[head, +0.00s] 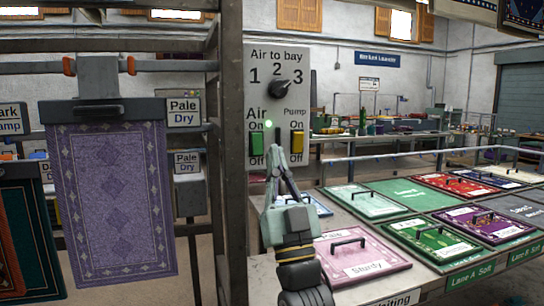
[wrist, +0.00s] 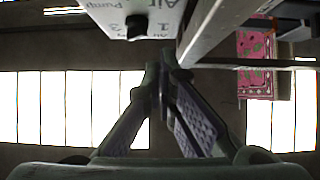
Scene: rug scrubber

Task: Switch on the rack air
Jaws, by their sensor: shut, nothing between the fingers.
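The control panel (head: 262,68) stands upright on the grey post, headed "Air to bay". Its black dial (head: 285,88) sits below the number 2, and its pointer seems turned towards 3. Below it are a green Air switch (head: 256,145) and a yellow Pump switch (head: 297,142), each marked On above and Off below. A small green light (head: 268,124) glows near the Air label. I cannot tell which way either switch is tipped. My gripper (head: 276,152) is shut and empty, its tips between the two switches in the picture; contact is unclear. The wrist view shows the fingers (wrist: 162,72) together.
A purple rug (head: 110,195) hangs from the rack at left, beside "Pale Dry" boxes (head: 184,112). A metal post (head: 232,160) stands just left of the panel. A counter with coloured handled lids (head: 362,258) fills the lower right. A pink rug (wrist: 256,65) shows in the wrist view.

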